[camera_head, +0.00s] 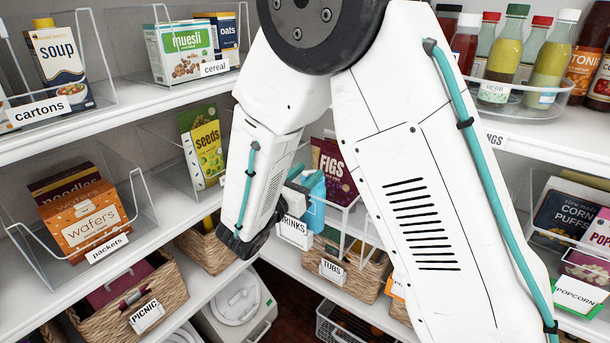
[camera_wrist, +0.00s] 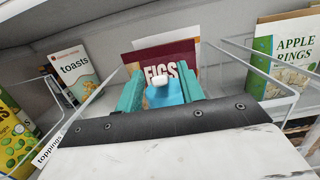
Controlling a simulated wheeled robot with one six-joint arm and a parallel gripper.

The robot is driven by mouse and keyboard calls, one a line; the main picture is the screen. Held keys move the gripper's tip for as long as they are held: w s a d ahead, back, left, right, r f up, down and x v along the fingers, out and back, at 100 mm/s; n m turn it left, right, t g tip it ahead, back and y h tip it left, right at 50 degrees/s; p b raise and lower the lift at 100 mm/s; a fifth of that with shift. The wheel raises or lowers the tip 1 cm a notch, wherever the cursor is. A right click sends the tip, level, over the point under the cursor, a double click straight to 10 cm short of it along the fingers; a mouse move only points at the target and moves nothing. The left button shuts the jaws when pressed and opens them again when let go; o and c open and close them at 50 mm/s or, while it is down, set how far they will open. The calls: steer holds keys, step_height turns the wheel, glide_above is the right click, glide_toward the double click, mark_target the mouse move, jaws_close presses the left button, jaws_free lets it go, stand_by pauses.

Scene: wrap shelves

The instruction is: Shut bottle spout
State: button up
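In the wrist view the blue bottle (camera_wrist: 170,92) shows between my teal fingers, with a white spout (camera_wrist: 158,91) on top. I cannot tell how the spout is tilted. My gripper (camera_wrist: 161,88) has its fingers apart, one on each side of the bottle in the picture; no firm contact can be made out. In the head view my gripper (camera_head: 297,182) is just left of the bottle, partly hidden by my arm.
A figs packet (camera_head: 332,170) stands behind the bottle. In the wrist view, a toasts box (camera_wrist: 74,75) and an apple rings box (camera_wrist: 284,50) flank the bin.

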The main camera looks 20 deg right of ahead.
steer(key=v, duration=0.8)
steer(key=shift+w, duration=0.1)
